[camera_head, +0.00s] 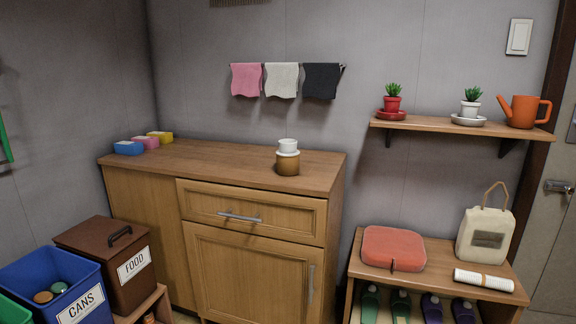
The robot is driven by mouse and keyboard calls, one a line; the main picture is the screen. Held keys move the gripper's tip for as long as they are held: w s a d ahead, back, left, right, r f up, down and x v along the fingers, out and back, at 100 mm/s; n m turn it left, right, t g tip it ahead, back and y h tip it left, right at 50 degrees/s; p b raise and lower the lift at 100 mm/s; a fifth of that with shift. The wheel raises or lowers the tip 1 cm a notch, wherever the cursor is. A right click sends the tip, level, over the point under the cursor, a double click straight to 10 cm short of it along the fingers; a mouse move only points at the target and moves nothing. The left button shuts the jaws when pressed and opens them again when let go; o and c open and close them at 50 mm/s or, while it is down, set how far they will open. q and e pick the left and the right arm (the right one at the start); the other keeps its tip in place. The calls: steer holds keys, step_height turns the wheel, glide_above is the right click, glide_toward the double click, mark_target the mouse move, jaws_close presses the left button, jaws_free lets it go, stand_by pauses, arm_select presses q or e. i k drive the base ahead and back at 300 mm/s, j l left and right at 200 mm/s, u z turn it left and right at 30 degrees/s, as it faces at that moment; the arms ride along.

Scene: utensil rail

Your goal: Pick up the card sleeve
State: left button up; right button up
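A small stacked item stands upright on the wooden cabinet top (215,158), right of its middle. Its lower part is a brown band (288,166), which looks like the card sleeve. A white cup-like piece (288,146) with a stepped rim rises out of the top of the band. I cannot tell whether the band goes around the white piece or stands under it. Neither of my grippers shows in the head view, and nothing touches the band.
Blue, pink and yellow blocks (145,142) lie at the cabinet's back left. Cloths hang from a rail (288,65) above. A shelf (450,126) with plants and a bench (440,268) stand right. Bins (60,285) stand front left. The cabinet top around the band is clear.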

mark_target(286, 167)
steer(key=i+j+z, duration=0.3)
steer(key=i+j, duration=0.4)
steer(key=i, duration=0.2)
steer(key=i+j+z, duration=0.3)
steer(key=i+j, duration=0.55)
steer(key=k, duration=0.45)
